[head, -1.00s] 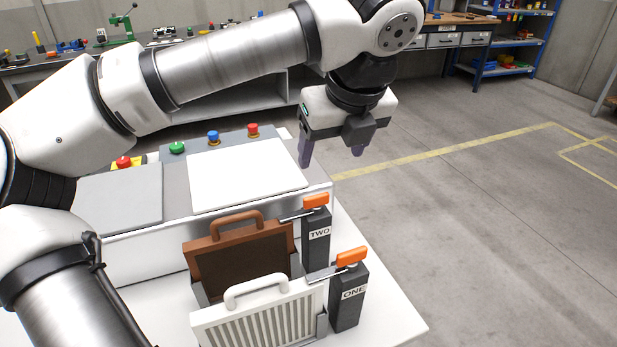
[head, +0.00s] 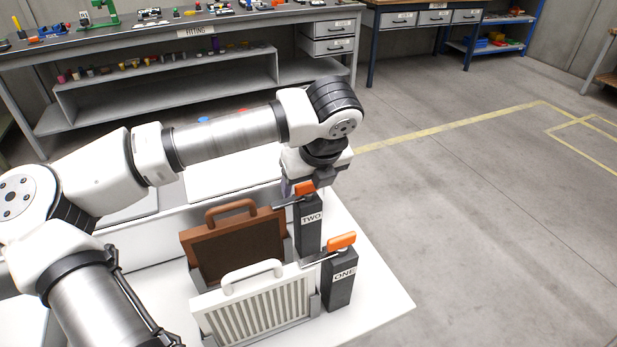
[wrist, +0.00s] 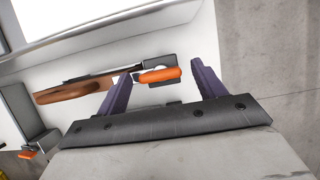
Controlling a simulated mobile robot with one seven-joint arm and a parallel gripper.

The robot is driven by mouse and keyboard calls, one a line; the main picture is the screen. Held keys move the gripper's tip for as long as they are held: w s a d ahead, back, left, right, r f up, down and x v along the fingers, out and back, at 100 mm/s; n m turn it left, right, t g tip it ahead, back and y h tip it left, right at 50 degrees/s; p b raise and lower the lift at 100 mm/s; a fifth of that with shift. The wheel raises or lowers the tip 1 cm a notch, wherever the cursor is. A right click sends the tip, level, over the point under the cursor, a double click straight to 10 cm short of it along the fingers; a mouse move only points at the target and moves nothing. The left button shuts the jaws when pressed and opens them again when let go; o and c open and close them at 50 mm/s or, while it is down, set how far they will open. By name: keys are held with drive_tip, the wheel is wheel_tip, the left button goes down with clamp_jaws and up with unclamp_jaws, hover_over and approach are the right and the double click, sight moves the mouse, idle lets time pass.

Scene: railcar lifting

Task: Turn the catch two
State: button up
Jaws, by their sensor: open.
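Catch two is a dark post labelled TWO (head: 309,224) with an orange handle (head: 305,187) on top and a metal bar reaching left over the brown framed panel (head: 240,245). My gripper (head: 303,185) is low, just behind and above this handle, its fingertips mostly hidden in the head view. In the wrist view, the two purple fingers stand apart, with the orange handle (wrist: 159,75) lying between their tips. I cannot tell whether either finger touches it. Catch one (head: 339,285), with its own orange handle (head: 341,241), stands nearer, beside the white slatted panel (head: 255,310).
The panels and catches stand on a white table (head: 385,295) whose right edge drops to open floor. A raised block with a white top (head: 220,178) lies behind them. A grey workbench (head: 195,32) stands farther back.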

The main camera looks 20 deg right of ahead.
drive_tip(key=shift+c, duration=0.3)
drive_tip(key=c, duration=1.3)
drive_tip(key=shift+w, duration=0.1)
